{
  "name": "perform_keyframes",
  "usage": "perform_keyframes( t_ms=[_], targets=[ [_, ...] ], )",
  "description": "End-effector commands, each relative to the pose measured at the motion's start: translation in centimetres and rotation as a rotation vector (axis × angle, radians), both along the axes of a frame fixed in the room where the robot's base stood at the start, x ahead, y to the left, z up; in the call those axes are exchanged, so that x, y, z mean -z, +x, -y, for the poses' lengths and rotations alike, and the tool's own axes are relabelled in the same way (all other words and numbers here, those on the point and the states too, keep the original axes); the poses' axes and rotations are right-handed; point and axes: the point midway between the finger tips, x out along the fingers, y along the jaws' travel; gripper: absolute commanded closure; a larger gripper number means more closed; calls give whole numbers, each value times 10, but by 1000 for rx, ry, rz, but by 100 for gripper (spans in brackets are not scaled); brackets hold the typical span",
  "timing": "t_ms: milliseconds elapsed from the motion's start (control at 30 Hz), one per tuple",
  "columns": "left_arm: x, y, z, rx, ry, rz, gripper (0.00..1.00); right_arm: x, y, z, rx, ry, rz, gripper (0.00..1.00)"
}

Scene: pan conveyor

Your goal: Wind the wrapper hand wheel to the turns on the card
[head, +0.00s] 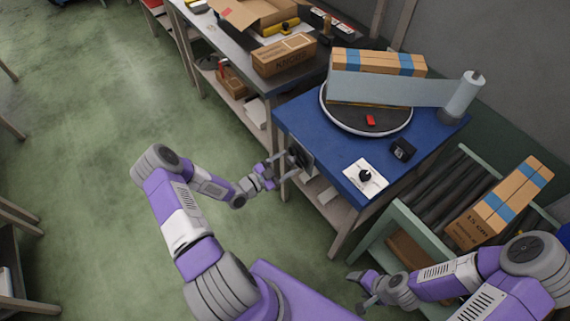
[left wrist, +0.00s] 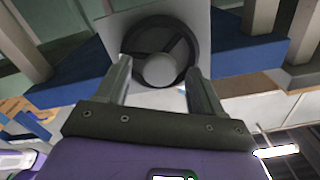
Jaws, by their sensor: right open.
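The hand wheel (head: 297,157) is a dark wheel on a plate at the left front side of the blue wrapper table (head: 330,150). In the left wrist view the wheel (left wrist: 132,45) has a round grey hub. My left gripper (head: 280,165) is at the wheel; its fingers (left wrist: 160,80) are apart, one on each side of the hub in the picture. I cannot tell whether they touch it. A white card (head: 372,186) with a dark knob-like mark lies on the table. My right gripper (head: 363,290) is open and empty, low beside the roller conveyor.
A turntable (head: 345,121) carries a taped carton (head: 385,61) with film from a roll (head: 465,95). A black box (head: 402,149) sits near the card. Another carton (head: 500,203) is on the conveyor (head: 388,219). A bench with boxes (head: 284,54) stands behind. Floor at left is clear.

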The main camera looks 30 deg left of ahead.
Motion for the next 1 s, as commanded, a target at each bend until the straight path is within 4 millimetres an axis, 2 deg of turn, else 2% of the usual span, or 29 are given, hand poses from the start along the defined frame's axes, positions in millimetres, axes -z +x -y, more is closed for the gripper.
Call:
perform_keyframes(
  t_ms=[167,267,500,700,1000],
  targets=[
    [0,-1,-1,0,0,0,33,0,0,0,0,0,0,34],
    [0,-9,-4,-2,1,-2,33,-2,0,0,0,0,0,34],
    [-1,-46,-20,-2,1,-2,33,-10,0,0,0,0,0,34],
    [-1,-66,-28,-1,0,0,33,-13,0,0,0,0,0,34],
    [0,-70,-29,0,0,0,33,-13,0,0,0,0,0,34]
  ],
)
